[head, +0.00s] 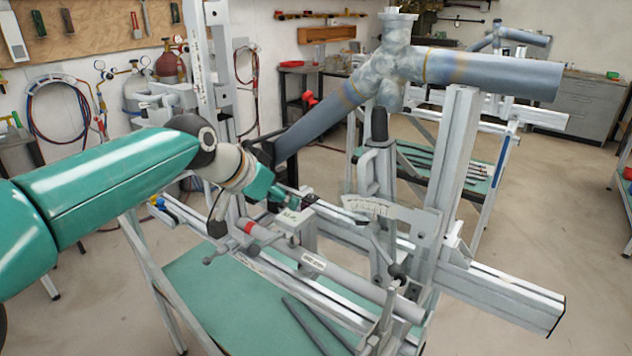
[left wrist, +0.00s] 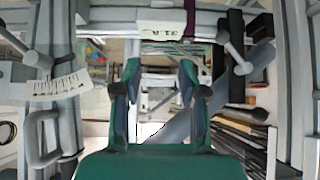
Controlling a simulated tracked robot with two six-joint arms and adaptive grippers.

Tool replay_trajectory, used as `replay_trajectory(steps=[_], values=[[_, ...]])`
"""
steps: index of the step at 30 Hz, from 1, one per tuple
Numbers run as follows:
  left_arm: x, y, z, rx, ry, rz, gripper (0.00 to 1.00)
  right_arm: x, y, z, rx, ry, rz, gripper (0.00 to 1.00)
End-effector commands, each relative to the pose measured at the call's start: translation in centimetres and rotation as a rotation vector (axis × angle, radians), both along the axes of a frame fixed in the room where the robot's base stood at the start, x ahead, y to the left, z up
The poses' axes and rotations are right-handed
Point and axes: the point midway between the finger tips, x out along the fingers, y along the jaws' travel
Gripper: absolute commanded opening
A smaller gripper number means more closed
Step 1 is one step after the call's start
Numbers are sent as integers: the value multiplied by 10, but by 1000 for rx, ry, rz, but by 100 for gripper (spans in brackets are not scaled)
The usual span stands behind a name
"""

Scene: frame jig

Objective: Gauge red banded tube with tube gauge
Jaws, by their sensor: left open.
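The red banded tube (head: 345,279) is a grey tube with a red band near its left end and a white label. It lies slanting along the frame jig in the head view. A pale block marked like "31.8", apparently the tube gauge (head: 291,218), stands beside the tube's banded end; I cannot tell whether they touch. Its marked face also shows at the top of the left wrist view (left wrist: 163,28). My left gripper (head: 292,199) is open and empty just above and behind the gauge; its fingers are apart in the left wrist view (left wrist: 160,72). My right gripper is not in view.
A thick blue-grey tube joint (head: 490,72) rises on the jig behind. A scale plate (head: 370,208) and clamp levers crowd the space right of my left gripper. A green shelf (head: 215,300) with dark rods lies below. Open floor is at right.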

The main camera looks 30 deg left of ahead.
Motion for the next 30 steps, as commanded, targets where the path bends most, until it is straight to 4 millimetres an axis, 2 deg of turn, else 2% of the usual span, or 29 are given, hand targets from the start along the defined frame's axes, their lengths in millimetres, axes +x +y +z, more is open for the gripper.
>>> replay_trajectory(steps=[24,30], values=[[-43,4,46,1,-1,1,42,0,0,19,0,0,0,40],[-48,4,50,0,0,0,42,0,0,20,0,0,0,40]])
